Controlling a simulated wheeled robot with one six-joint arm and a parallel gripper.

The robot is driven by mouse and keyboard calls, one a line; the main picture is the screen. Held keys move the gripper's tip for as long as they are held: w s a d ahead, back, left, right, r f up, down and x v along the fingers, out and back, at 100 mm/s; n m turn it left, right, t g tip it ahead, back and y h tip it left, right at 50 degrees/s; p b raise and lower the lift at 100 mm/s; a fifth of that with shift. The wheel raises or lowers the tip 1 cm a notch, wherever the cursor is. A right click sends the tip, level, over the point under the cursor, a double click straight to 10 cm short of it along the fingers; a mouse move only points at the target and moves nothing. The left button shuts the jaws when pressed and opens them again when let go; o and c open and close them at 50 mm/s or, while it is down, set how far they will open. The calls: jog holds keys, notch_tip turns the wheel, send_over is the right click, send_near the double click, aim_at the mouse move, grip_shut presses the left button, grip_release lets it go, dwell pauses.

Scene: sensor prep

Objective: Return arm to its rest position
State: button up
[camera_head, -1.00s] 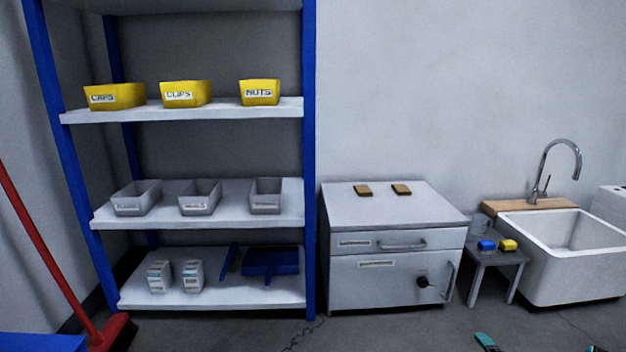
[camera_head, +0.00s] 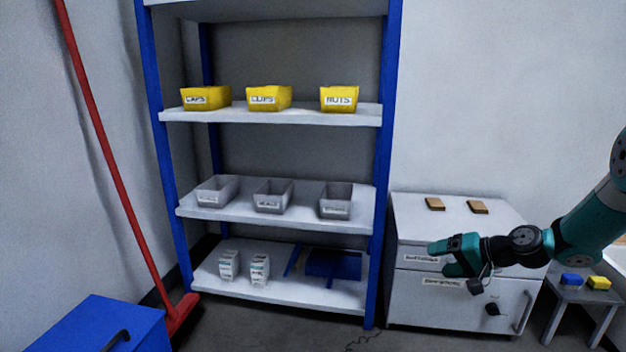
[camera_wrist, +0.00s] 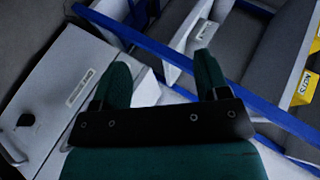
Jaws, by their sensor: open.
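My gripper (camera_head: 440,257) is at the right of the head view, in front of the grey drawer cabinet (camera_head: 409,228). Its two teal fingers are apart with nothing between them. In the wrist view my gripper (camera_wrist: 160,75) also shows open and empty. Beyond its fingers are a blue shelf post (camera_wrist: 150,42) and the cabinet front (camera_wrist: 60,100) with its label and dark knob. My arm reaches in from the right edge of the head view and hides part of the cabinet's drawers.
A blue-posted shelf (camera_head: 270,215) holds yellow bins (camera_head: 340,99), grey bins (camera_head: 273,197) and small boxes. Two brown blocks (camera_head: 435,204) lie on the cabinet. A stool (camera_head: 580,296) carries a blue and a yellow piece. A red broom (camera_head: 110,150) and blue box (camera_head: 100,325) are left.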

jog(key=s+a+r+n+g+h+p, duration=0.1)
jog(key=s+a+r+n+g, duration=0.5)
jog(key=s+a+r, duration=1)
jog(key=s+a+r+n+g+h+p, duration=0.1)
jog(key=s+a+n+h, duration=0.15)
jog(key=s, duration=0.75)
jog(key=s+a+r+n+g+h, duration=0.1)
jog(key=s+n, duration=0.2)
jog(key=s, duration=0.7)
notch_tip(320, 180, up, 38)
jog(key=p, duration=3.8)
jog(key=shift+s+d+r, duration=0.15)
jog(key=shift+s+d, duration=0.2)
